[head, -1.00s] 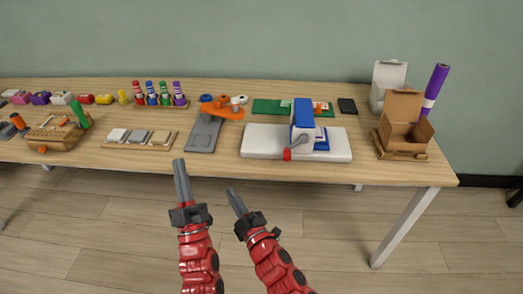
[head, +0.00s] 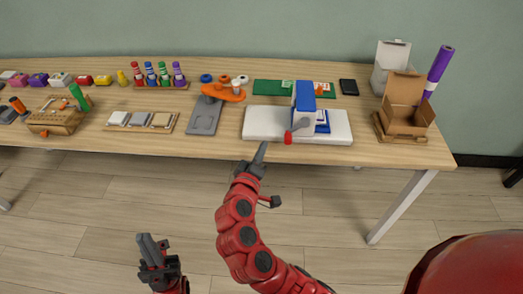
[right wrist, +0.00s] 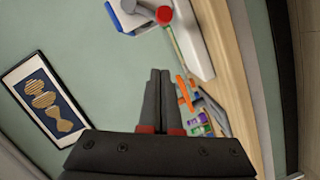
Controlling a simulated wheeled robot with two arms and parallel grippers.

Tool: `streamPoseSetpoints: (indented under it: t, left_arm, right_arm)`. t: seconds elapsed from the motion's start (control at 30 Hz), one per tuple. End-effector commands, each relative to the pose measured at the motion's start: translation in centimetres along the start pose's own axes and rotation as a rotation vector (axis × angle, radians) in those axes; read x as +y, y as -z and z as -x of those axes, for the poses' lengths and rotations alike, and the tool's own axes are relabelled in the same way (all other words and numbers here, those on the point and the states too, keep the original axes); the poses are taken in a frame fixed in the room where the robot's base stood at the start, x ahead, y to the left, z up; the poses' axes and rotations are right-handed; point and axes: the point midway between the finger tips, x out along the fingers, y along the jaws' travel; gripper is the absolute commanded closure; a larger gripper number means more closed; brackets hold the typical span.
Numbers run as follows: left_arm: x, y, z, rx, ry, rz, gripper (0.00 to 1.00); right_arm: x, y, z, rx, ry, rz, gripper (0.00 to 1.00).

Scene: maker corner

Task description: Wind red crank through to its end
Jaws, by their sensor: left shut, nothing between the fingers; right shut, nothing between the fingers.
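The red crank (head: 288,137) has a red knob on a grey arm. It sits on the front of a blue and white machine (head: 304,98) on a white base (head: 265,123), knob low and left. The red knob also shows near the top of the right wrist view (right wrist: 164,15). My right gripper (head: 261,152) is shut and empty, in front of the table's front edge, left of the knob and apart from it. Its fingers show in the right wrist view (right wrist: 160,75). My left gripper (head: 149,246) is shut and empty, low in front of the table.
A grey stand with an orange top (head: 204,115) is left of the white base. A tray of tiles (head: 140,130) lies further left. An open cardboard box (head: 405,117) stands to the right, with a purple roll (head: 438,68) behind. The table front before the base is clear.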

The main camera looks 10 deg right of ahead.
Motion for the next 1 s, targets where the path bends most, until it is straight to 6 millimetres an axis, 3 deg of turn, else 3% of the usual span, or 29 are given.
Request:
streamPoseSetpoints:
  t: [0.3, 0.53, 1.0]
  left_arm:
    - [-0.1, 0.1, -1.2, -0.002, 0.000, 0.001, 1.00]
    - [-0.1, 0.2, -1.7, -0.002, 0.000, 0.001, 1.00]
    - [-0.1, 0.2, -1.7, -0.003, 0.000, 0.001, 1.00]
  right_arm:
    - [0.2, 0.0, -6.9, -0.004, 0.000, -0.003, 1.00]
    - [0.1, -3.2, -7.3, 0.000, 0.002, 0.000, 1.00]
    - [0.0, -3.8, -7.4, 0.004, 0.001, 0.001, 1.00]
